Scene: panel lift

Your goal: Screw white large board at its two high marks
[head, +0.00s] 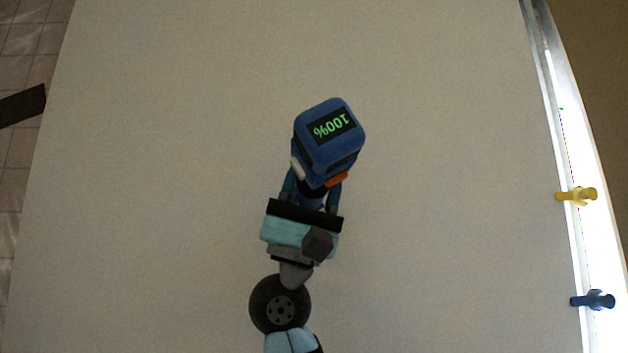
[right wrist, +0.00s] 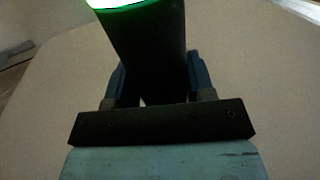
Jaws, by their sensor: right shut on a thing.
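The white large board (head: 180,130) fills most of the head view as a plain pale sheet. No marks can be made out on its visible face. My right gripper (head: 313,192) is shut on a blue power screwdriver (head: 310,148), whose display reads 100%. The tool shows in front of the board; whether it touches the board cannot be told. In the right wrist view, the fingers close on both sides of the tool's dark handle (right wrist: 150,50), with a bright green glow at its top. The tool's tip is hidden. My left gripper is not seen.
A bright strip with a metal edge (head: 553,62) runs along the board's right side. A yellow peg (head: 577,196) and a blue peg (head: 593,300) stick out there. A dark bar (head: 22,105) shows at the left edge over a tiled floor (head: 22,55).

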